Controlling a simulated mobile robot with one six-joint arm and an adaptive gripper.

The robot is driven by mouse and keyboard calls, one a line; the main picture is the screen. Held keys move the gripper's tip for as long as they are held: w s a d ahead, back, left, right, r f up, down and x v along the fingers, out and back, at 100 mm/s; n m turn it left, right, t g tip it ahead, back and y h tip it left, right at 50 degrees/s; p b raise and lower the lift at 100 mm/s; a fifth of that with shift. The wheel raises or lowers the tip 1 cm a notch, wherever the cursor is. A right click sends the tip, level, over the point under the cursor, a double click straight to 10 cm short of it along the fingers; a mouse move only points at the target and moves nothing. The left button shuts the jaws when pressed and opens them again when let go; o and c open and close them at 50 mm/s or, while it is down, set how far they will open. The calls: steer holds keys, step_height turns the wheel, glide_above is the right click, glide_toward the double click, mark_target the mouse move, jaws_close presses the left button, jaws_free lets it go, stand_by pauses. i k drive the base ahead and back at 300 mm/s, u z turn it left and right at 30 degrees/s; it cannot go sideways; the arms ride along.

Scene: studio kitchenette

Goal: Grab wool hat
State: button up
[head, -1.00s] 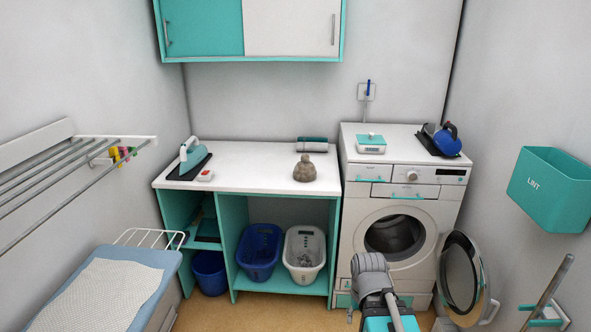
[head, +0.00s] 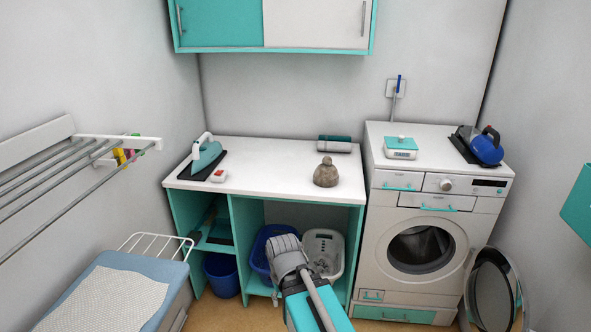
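The wool hat (head: 326,173), a grey-brown dome with a small knob on top, sits on the white countertop (head: 262,182), near its right end. My arm rises from the bottom middle of the head view. Only a small part of my gripper (head: 276,297) shows below the grey wrist, lower than the countertop and in front of the baskets. It is well apart from the hat. Its fingers are mostly hidden, so I cannot see whether they are open.
A rolled towel (head: 334,144) lies behind the hat, and an iron (head: 206,152) stands at the counter's left. A washing machine (head: 422,245) with its round door (head: 493,288) open stands at right. An ironing board (head: 105,300) is at lower left. A cabinet (head: 320,22) hangs above.

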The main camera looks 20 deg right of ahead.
mark_target(326, 175)
steer(key=u, duration=0.05)
steer(key=i, duration=1.25)
steer(key=z, duration=0.45)
